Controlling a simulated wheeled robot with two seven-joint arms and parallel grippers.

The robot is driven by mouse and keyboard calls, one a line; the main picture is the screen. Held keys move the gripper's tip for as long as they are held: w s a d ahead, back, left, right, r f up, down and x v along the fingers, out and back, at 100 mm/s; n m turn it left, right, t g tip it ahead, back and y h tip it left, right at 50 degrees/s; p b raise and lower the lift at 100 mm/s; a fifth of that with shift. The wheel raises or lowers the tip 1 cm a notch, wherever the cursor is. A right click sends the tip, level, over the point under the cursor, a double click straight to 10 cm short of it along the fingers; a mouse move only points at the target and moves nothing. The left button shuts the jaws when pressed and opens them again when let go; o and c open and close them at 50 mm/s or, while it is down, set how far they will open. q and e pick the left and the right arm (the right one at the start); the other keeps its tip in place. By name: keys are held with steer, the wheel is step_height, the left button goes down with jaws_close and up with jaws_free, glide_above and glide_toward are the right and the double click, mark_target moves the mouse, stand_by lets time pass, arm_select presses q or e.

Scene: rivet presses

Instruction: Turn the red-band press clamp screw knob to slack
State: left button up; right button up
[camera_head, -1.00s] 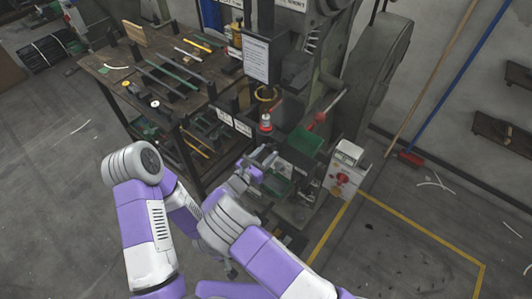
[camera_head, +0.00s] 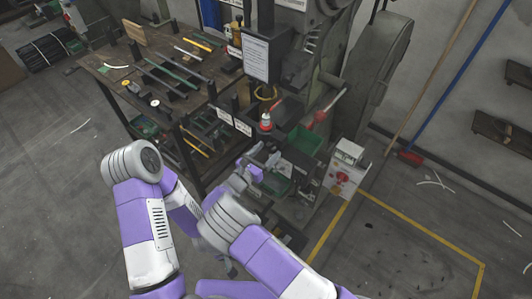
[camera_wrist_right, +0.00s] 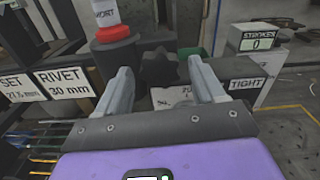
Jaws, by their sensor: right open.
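A dark star-shaped knob (camera_wrist_right: 158,67) shows in the right wrist view, in front of the press, between and just beyond my right fingers. A card behind it reads TIGHT (camera_wrist_right: 246,84) at its right end; its left part is partly hidden. A white cylinder with a red band (camera_wrist_right: 112,33) stands on a dark base up and left of the knob; it also shows in the head view (camera_head: 265,123). My right gripper (camera_wrist_right: 162,72) is open and empty, its fingers on either side of the knob in the picture; contact cannot be told. It also shows in the head view (camera_head: 265,156).
A RIVET 30 mm label (camera_wrist_right: 65,83) is left of the fingers. A white STROKE counter box (camera_wrist_right: 258,42) stands at right, also in the head view (camera_head: 345,167). A green tray (camera_head: 304,141) and red-ended lever (camera_head: 320,115) are close by. A tool bench (camera_head: 110,62) stands left.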

step_height(320, 180, up, 10)
steer(key=p, duration=0.2)
stand_by(0.6)
